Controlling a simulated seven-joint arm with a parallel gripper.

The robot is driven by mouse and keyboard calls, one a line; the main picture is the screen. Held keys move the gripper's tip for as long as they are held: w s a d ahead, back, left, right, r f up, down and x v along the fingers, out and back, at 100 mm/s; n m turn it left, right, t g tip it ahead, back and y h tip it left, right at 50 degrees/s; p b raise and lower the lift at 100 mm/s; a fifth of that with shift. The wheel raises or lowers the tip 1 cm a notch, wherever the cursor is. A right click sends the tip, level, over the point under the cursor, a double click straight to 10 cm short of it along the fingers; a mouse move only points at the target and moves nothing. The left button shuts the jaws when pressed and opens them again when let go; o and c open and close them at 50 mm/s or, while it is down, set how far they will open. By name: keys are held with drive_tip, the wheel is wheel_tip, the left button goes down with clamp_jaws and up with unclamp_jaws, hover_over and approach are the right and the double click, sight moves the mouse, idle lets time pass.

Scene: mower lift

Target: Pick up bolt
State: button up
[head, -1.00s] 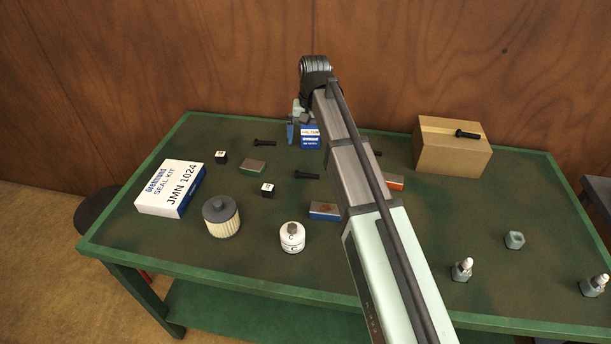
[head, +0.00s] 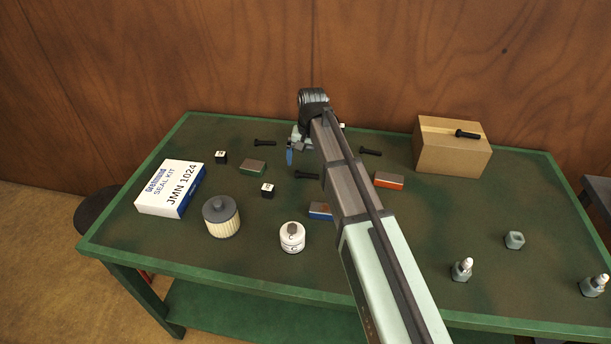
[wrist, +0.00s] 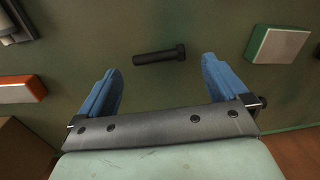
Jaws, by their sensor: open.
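A black bolt (head: 308,176) lies on the green table beside my gripper, partly close to my arm in the head view. In the wrist view the bolt (wrist: 158,56) lies crosswise just beyond the fingertips, its head toward the right finger. My gripper (wrist: 163,68) is open and empty, with a blue finger on each side of the bolt's span. In the head view my gripper (head: 290,156) hangs above the table, mostly hidden by my arm.
A green-sided block (head: 253,166) and an orange-sided block (head: 388,180) flank the bolt. Small black cubes (head: 268,190), a filter (head: 221,217), a white canister (head: 292,237) and a seal kit box (head: 170,188) stand left and front. A cardboard box (head: 452,152) stands back right.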

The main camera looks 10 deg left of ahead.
sight(307, 174)
drive_tip(key=shift+w+f, duration=0.15)
drive_tip(key=shift+f, duration=2.45)
drive_tip(key=shift+c, duration=0.2)
drive_tip(key=c, duration=0.9)
